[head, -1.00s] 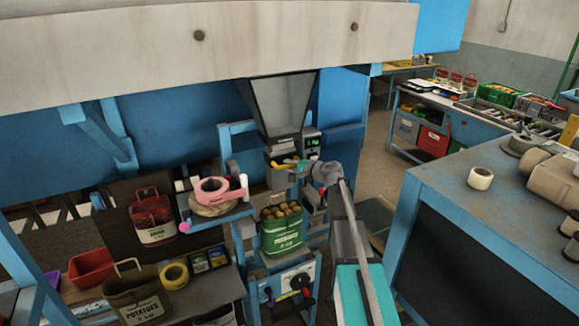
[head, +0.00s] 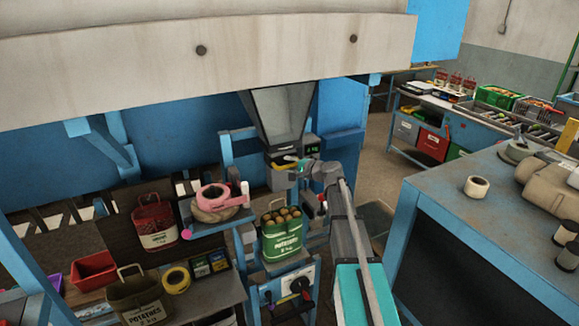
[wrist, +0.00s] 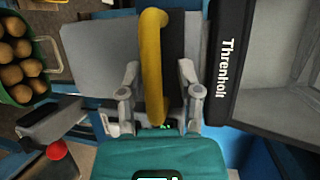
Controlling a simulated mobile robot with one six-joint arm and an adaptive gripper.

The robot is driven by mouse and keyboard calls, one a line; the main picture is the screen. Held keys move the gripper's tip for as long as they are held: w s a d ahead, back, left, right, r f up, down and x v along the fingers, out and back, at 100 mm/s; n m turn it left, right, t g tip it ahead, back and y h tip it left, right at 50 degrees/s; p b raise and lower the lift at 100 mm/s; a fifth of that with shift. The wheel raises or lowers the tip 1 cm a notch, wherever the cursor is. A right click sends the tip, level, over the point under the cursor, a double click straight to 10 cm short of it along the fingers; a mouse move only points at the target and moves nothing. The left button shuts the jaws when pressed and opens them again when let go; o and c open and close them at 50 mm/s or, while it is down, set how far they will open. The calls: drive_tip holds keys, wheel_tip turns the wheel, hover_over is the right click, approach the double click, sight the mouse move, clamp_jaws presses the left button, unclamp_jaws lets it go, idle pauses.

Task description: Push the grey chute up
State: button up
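The grey chute (wrist: 100,55) fills the middle of the wrist view, with a curved yellow handle (wrist: 153,50) on it. In the head view the chute (head: 282,157) sits small under the wide grey hopper (head: 282,112), partly hidden by my arm. My gripper (wrist: 158,78) is open, its two fingers standing on either side of the yellow handle with a gap showing at each side. In the head view my gripper (head: 294,163) is at the chute's front; its fingers are too small to tell apart there.
A green sack of potatoes (head: 283,238) stands below the chute, and its edge shows at left in the wrist view (wrist: 18,92). A dark band lettered "Threnholt" (wrist: 225,65) lies right of the handle. A shelf with a pink tape dispenser (head: 216,196) is at left, a blue bench (head: 440,190) at right.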

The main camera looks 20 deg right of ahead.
drive_tip(key=shift+f, duration=0.2)
idle(0.3)
wheel_tip(320, 180, down, 16)
drive_tip(key=b, duration=1.7)
drive_tip(key=p+v, duration=0.3)
drive_tip(key=v, duration=1.1)
drive_tip(key=shift+s+a+f+n+g+h+b, duration=0.3)
drive_tip(key=shift+s+a+f+n+g, duration=0.9)
drive_tip(key=shift+s+a+f, duration=0.65)
drive_tip(key=shift+s+a+f+n+g+h+b, duration=0.3)
drive_tip(key=shift+s+a+f+n+g, duration=0.9)
drive_tip(key=shift+a+f, duration=1.05)
drive_tip(key=shift+s+a+f+n+g+h+b, duration=0.25)
drive_tip(key=shift+s+a+f+n+g, duration=0.9)
drive_tip(key=shift+s+a+f, duration=0.9)
drive_tip(key=shift+w+a+r, duration=0.35)
